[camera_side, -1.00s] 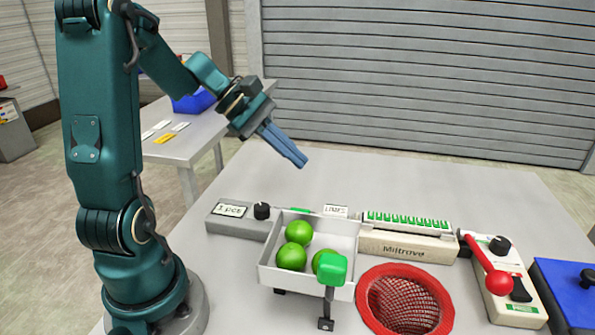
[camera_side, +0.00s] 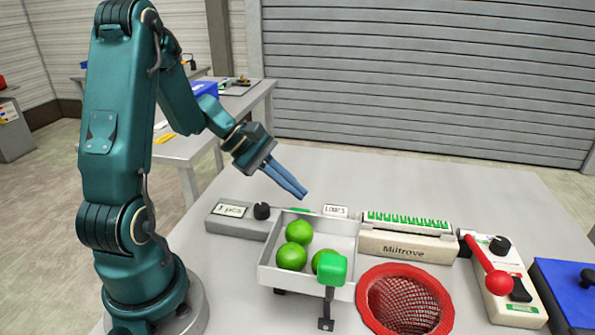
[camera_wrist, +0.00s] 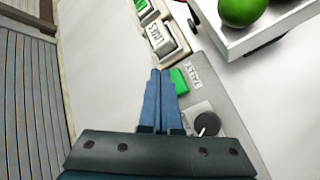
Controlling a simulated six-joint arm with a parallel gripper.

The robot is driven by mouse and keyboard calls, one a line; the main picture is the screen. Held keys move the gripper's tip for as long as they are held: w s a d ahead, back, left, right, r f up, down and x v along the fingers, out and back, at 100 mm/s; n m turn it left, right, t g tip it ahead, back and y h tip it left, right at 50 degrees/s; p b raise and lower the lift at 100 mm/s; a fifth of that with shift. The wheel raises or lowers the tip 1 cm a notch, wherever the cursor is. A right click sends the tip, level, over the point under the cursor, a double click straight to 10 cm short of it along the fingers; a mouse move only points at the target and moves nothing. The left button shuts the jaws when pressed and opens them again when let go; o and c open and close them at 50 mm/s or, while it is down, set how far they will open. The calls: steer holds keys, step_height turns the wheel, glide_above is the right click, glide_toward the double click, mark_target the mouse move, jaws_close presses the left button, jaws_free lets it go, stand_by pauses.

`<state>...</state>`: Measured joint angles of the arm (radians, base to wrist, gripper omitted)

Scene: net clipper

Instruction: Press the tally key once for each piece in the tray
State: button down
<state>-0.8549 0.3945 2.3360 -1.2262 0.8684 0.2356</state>
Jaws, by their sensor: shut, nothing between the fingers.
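The white tray (camera_side: 267,262) holds three green limes (camera_side: 299,232); the front right one is partly hidden by a green block on a lever (camera_side: 331,269). Behind the tray is the tally unit (camera_side: 225,223), a low grey box with a small display that seems to read 1 pcs, a black knob and the green tally key (camera_side: 300,209). The wrist view shows the key (camera_wrist: 179,81) just right of my fingertips. My gripper (camera_side: 304,194) is shut and empty, its blue fingers pointing down, with the tips above the key and apparently apart from it.
A beige Miltrove box (camera_side: 406,247) with a green-marked strip stands right of the tray. A red-rimmed net (camera_side: 361,304) is in front of it. Further right are a panel with a red-knobbed lever (camera_side: 498,283) and a blue box (camera_side: 571,290).

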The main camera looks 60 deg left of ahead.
mark_target(306, 211)
steer(key=shift+f, duration=0.75)
steer(key=shift+f, duration=0.1)
stand_by(1.5)
steer(key=shift+f, duration=0.35)
steer(key=shift+f, duration=0.45)
stand_by(0.6)
steer(key=shift+r, duration=0.9)
steer(key=shift+r, duration=2.55)
stand_by(0.7)
